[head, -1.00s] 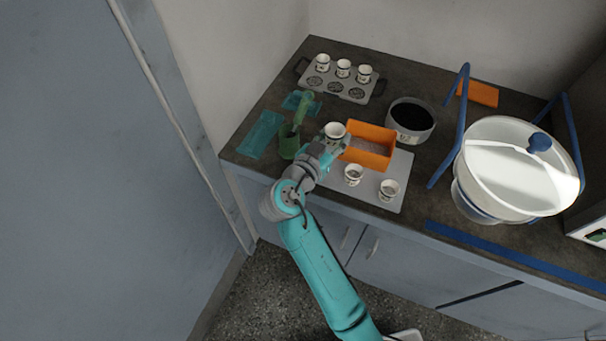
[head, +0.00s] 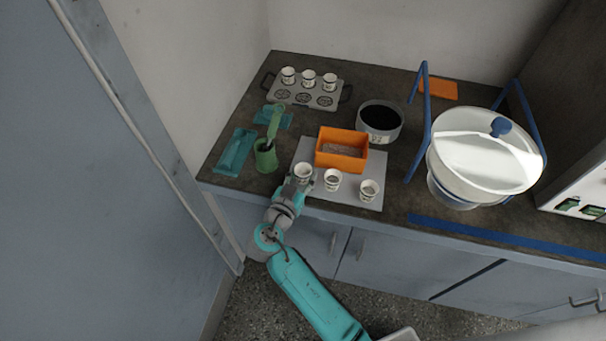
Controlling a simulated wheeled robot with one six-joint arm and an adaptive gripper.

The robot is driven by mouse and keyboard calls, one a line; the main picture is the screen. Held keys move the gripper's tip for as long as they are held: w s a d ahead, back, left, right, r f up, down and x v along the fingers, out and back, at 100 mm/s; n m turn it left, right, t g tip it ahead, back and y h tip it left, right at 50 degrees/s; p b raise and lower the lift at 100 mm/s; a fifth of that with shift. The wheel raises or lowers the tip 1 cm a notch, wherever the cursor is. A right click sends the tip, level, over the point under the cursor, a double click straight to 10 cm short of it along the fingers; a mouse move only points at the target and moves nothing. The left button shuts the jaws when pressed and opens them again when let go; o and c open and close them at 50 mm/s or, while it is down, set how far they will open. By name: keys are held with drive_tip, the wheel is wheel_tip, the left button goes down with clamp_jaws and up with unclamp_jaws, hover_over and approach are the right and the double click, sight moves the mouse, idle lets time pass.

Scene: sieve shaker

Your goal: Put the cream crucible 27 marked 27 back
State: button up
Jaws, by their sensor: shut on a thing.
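My gripper (head: 298,186) is shut on a cream crucible (head: 303,171) at the left end of the pale grey board (head: 345,198). The crucible is upright. I cannot tell whether its base touches the board, and its number is too small to read. Two similar crucibles stand to its right on the board, a middle one (head: 332,180) and a right one (head: 369,189). The three form a row along the board's front.
An orange box (head: 342,136) of grainy material stands on the board behind the crucibles. A tray (head: 325,100) with three cups is at the back. A green pot (head: 265,157) is close left; a dark-filled sieve (head: 380,120) and the large white bowl (head: 480,160) are right.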

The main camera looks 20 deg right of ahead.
drive_tip(key=shift+f, duration=0.1)
drive_tip(key=o, duration=1.1)
drive_tip(key=v, duration=1.2)
